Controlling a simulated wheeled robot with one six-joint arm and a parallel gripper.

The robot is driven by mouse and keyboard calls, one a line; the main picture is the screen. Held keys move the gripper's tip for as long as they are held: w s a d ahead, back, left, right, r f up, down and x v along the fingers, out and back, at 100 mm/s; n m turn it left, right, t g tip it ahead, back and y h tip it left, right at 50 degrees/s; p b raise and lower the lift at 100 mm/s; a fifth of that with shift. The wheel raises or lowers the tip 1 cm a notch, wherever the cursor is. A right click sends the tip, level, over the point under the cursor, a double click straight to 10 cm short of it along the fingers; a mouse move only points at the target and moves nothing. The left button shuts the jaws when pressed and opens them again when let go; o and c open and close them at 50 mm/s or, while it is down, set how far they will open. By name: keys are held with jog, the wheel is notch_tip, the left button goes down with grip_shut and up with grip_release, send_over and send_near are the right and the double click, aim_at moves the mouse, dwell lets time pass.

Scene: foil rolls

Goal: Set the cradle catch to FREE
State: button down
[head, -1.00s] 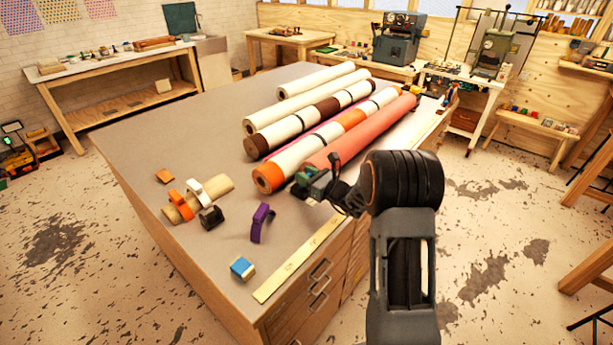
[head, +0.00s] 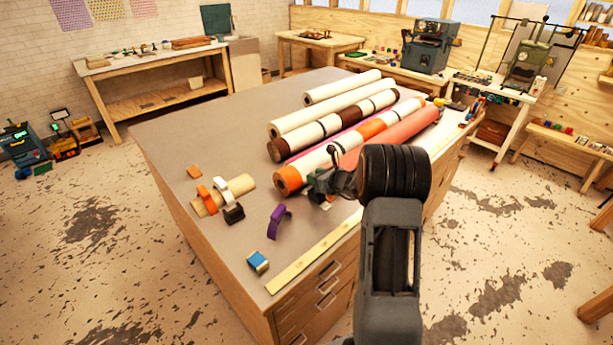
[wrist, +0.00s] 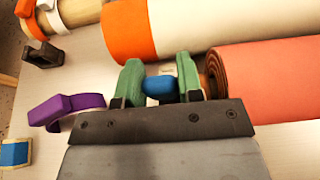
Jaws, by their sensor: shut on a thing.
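My gripper (wrist: 160,82) has its two green fingers closed on a small blue piece (wrist: 159,88), which I take to be the cradle catch's handle. A small pale label (wrist: 168,70) shows just behind it; its wording is too small to read. The fingers sit close to the near end of the salmon roll (wrist: 270,78), with the orange-and-white roll (wrist: 128,32) just beyond. In the head view my gripper (head: 322,184) is low by these roll ends, and the arm hides the catch there.
A purple clip (head: 279,222), a black clip (head: 233,213) and a blue block (head: 257,262) lie left of my gripper. A yellow ruler (head: 318,256) runs along the near edge. The grey tabletop (head: 180,140) is clear at the far left.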

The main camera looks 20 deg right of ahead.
jog(key=c, duration=0.8)
grip_release()
jog(key=shift+o, duration=0.2)
jog(key=shift+s, duration=0.1)
jog(key=b+v, duration=0.2)
jog(key=v, duration=1.1)
jog(key=shift+s+d, duration=0.25)
jog(key=shift+r, duration=0.15)
